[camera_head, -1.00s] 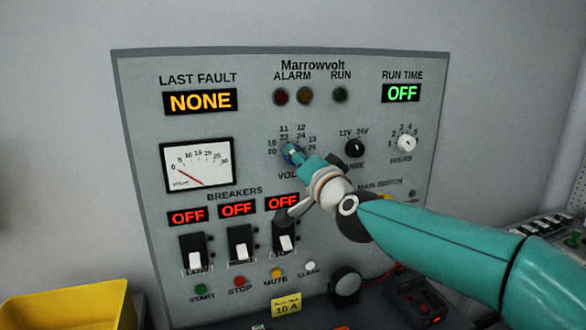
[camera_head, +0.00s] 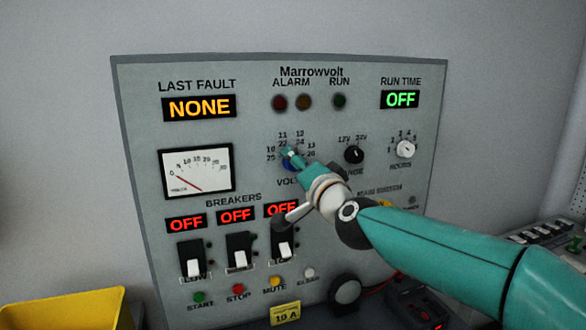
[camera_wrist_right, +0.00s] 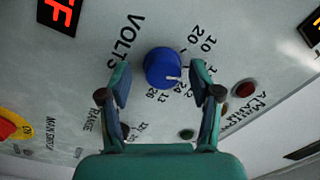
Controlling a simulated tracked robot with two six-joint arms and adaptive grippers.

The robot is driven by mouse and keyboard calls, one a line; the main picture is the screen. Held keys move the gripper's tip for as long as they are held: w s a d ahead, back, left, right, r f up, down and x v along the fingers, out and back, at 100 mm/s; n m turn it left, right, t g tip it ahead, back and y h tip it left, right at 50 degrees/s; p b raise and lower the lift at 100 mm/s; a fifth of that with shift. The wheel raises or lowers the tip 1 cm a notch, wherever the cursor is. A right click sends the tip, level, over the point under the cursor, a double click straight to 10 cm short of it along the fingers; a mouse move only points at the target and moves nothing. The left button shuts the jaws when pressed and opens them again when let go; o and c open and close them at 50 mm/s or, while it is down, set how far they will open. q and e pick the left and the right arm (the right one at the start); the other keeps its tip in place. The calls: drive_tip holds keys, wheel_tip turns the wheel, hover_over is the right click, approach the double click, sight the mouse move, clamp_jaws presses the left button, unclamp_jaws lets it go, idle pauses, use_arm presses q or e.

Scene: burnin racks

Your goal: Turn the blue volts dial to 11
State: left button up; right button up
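The blue volts dial (camera_wrist_right: 163,67) is on the grey panel, with a white pointer mark near its lower right edge in the wrist view. The pointer faces roughly toward the numbers near 12 and 24; the exact setting is unclear. In the head view the dial (camera_head: 288,166) is partly hidden behind my right gripper (camera_head: 291,157). In the wrist view my right gripper (camera_wrist_right: 160,70) is open, one finger on each side of the dial, with visible gaps. The 11 label shows above the dial in the head view. My left gripper is not in view.
The black range knob (camera_head: 354,155) and white hours knob (camera_head: 405,149) are right of the dial. Breaker switches (camera_head: 238,252) and several buttons are below. An analog meter (camera_head: 197,171) is at left. A yellow bin (camera_head: 70,310) stands at the lower left.

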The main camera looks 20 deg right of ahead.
drive_tip(key=s, duration=1.2)
drive_tip(key=shift+d+f, duration=0.3)
drive_tip(key=shift+d, duration=0.1)
